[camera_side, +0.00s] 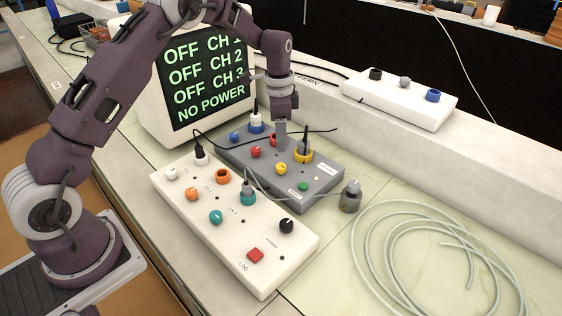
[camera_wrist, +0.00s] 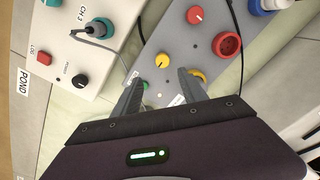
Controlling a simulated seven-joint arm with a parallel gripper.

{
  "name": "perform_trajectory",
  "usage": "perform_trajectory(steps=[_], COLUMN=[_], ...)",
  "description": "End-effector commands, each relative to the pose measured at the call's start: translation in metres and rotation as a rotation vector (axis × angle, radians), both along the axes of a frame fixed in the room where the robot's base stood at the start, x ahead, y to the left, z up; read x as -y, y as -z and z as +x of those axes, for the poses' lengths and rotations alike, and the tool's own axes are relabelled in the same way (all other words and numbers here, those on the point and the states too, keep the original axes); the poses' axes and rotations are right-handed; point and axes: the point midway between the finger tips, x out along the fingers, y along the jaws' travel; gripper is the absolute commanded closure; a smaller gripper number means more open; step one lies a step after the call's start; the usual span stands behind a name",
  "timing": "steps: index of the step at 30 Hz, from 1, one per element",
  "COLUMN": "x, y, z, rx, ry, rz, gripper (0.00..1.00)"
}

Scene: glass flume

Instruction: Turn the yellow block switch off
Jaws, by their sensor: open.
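A grey panel box (camera_side: 324,195) carries a round yellow knob (camera_side: 281,168) and a yellow socket ring (camera_side: 304,156) with a dark plug standing in it. The yellow knob also shows in the wrist view (camera_wrist: 162,60), with a thin dark pointer line on its face. My gripper (camera_side: 281,148) points down over the grey box, open and empty. In the wrist view its fingertips (camera_wrist: 160,75) are spread apart, and the knob shows just beyond the gap between them. The right finger partly covers the yellow socket (camera_wrist: 198,76). I see no contact with the knob.
A white box (camera_side: 235,245) with knobs, plugs and a red button stands in front. Red and blue knobs and sockets share the grey box. A monitor (camera_side: 205,80) reads OFF for CH 1 to CH 3 and NO POWER. Coiled tubing (camera_side: 400,260) lies to the right.

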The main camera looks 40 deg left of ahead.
Motion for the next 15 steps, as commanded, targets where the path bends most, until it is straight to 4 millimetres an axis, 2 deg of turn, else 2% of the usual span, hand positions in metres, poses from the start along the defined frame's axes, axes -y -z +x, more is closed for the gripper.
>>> perform_trajectory(steps=[1, 3, 12, 15], x=[-0.003, -0.004, -0.005, -0.005], y=[0.016, 0.029, 0.083, 0.096], z=[0.003, 0.006, 0.006, 0.006], rx=[-0.015, -0.024, -0.028, -0.027], ry=[0.022, 0.044, 0.050, 0.050], rz=[0.002, 0.004, 0.004, 0.004], gripper=[0.50, 0.50, 0.50, 0.50])
